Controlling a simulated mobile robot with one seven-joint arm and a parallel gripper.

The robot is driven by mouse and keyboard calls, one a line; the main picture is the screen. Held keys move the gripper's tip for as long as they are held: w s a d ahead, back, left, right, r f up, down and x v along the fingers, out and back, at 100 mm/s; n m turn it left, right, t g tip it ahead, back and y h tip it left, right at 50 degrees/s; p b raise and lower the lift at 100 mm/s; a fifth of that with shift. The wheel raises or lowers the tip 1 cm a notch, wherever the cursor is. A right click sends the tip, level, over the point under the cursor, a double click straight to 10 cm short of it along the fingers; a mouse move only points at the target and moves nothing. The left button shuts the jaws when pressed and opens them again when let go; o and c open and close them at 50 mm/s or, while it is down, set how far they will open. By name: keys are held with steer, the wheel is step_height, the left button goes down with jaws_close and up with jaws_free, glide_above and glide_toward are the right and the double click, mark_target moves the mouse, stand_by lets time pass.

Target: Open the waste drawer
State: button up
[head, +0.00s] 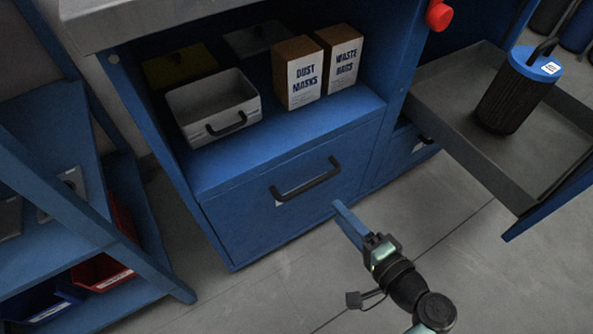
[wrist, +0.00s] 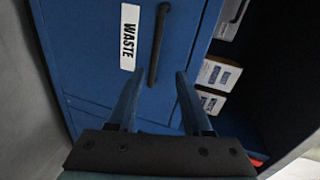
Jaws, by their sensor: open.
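The waste drawer (head: 250,225) is the shut blue front at the bottom of the workbench cabinet. Its black bar handle (head: 306,180) runs across the upper part of the front. In the wrist view the drawer (wrist: 95,60) appears turned on its side, with a white WASTE label (wrist: 129,37) beside the handle (wrist: 159,35). My gripper (head: 340,206) is open and empty, below and right of the handle in the head view. In the wrist view its fingertips (wrist: 159,75) appear either side of one handle end; contact cannot be told.
The shelf above holds a grey bin (head: 213,108), a DUST MASKS box (head: 298,73) and a WASTE BAGS box (head: 341,57). A tray (head: 450,130) with a black canister (head: 515,90) juts out at right. A blue rack (head: 60,215) stands at left. The floor in front is clear.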

mark_target(307, 185)
steer(key=shift+m, duration=0.4)
steer(key=b+x, duration=0.1)
steer(key=x, duration=0.3)
steer(key=b+x, duration=0.2)
steer(key=x, duration=0.2)
steer(key=b+x, duration=0.2)
steer(key=x, duration=0.2)
steer(key=shift+a+f, duration=0.5)
steer(key=shift+a, duration=0.05)
steer(key=shift+s, duration=0.1)
jaws_close()
